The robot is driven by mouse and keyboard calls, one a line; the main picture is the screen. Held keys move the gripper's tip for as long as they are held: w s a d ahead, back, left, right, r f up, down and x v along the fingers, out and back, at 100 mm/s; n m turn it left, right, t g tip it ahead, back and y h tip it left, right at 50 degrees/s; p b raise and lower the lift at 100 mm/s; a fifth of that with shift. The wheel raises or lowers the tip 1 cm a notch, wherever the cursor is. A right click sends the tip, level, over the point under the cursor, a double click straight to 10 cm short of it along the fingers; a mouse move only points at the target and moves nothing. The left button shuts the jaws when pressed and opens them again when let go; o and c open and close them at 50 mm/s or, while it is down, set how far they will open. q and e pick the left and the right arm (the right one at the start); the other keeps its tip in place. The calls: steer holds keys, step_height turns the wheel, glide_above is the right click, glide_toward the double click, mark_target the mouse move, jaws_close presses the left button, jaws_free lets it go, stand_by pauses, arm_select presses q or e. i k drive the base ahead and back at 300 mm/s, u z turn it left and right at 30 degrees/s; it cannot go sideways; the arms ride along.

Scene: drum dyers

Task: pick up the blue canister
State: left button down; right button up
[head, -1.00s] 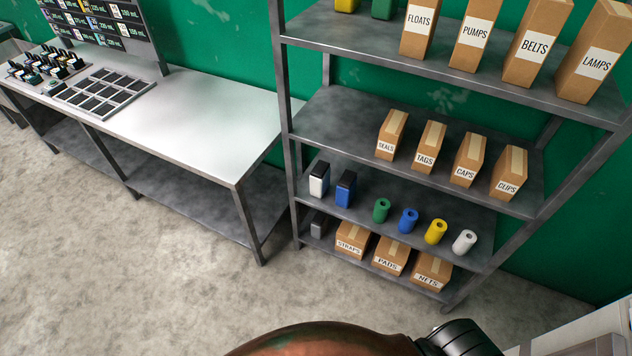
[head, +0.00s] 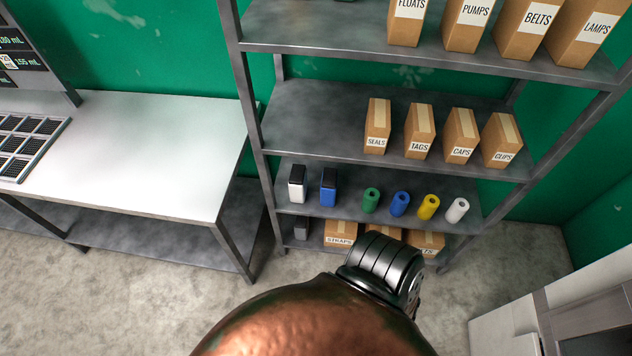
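A blue block-shaped container with a dark top (head: 328,189) stands upright on the shelf second from the bottom, beside a similar white one with a dark top (head: 297,186). A blue cylinder (head: 400,204) with a hole in its end lies farther right on the same shelf, between a green cylinder (head: 371,200) and a yellow one (head: 428,207). Both blue things are free of contact with me. Neither gripper shows; only a copper-coloured rounded part and a black ribbed part, apparently mine, fill the bottom middle.
A white cylinder (head: 457,210) ends the row. Labelled cartons stand on the shelves above and below, such as the SEALS carton (head: 377,127). A metal-legged table (head: 150,150) stands left of the rack. Pale cabinets (head: 510,325) are at lower right. Floor shows between.

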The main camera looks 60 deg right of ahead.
mark_target(329, 179)
steer(key=z, duration=0.3)
steer(key=i, duration=0.7)
steer(key=z, duration=0.5)
